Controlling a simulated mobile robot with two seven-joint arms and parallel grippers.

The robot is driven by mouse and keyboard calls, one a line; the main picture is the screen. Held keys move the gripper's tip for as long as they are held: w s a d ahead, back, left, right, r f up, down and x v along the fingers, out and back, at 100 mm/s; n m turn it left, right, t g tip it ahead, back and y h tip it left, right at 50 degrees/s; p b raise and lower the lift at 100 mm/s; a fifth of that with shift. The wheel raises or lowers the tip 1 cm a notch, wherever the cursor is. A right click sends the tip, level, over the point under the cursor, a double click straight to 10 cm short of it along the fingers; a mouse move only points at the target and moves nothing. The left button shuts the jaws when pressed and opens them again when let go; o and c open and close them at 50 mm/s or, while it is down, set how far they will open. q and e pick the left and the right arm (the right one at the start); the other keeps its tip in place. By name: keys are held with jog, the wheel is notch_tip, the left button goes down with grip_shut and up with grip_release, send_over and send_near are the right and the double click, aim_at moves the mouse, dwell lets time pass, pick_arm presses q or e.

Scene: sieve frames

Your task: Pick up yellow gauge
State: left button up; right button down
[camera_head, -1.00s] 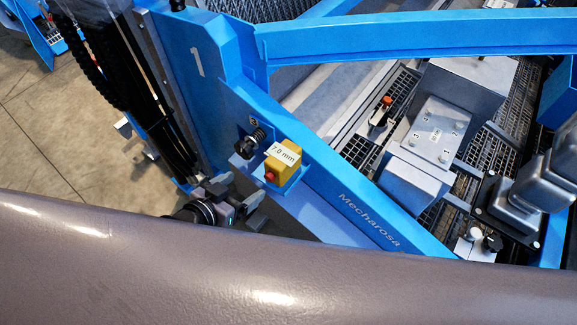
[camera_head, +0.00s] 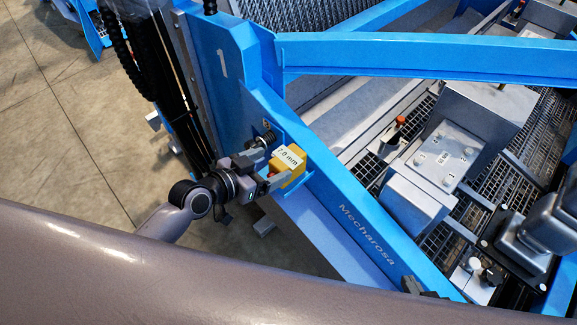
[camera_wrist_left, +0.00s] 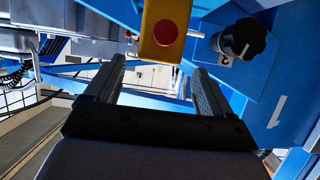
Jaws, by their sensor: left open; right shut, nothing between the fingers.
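The yellow gauge (camera_head: 298,173), a small block labelled 7.0 mm with a red button, sits on a small blue holder on the blue frame in the head view. In the left wrist view the gauge (camera_wrist_left: 160,12) shows at the top, between and just beyond the fingertips. My left gripper (camera_head: 266,168) is open, its fingers pointing at the gauge's button side; it also shows in the left wrist view (camera_wrist_left: 158,68). Nothing is between its fingers. A small dark part of my right gripper (camera_head: 420,289) shows at the bottom, shut and empty, mostly hidden behind my arm.
A black knob (camera_wrist_left: 243,40) is close beside the gauge, by the right finger in the left wrist view. The blue frame (camera_head: 345,215) runs behind the gauge. Metal blocks (camera_head: 445,160) stand on grating to the right. Open floor (camera_head: 60,150) lies left.

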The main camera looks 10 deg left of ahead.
aim_at(284, 159)
pick_arm(q)
jog(key=shift+x, duration=3.35)
jog(key=shift+s+d, duration=0.1)
jog(key=shift+s, duration=0.05)
jog(key=c, duration=1.2)
jog(key=shift+c, duration=1)
jog(key=shift+r, duration=0.1)
jog(key=shift+r, duration=0.1)
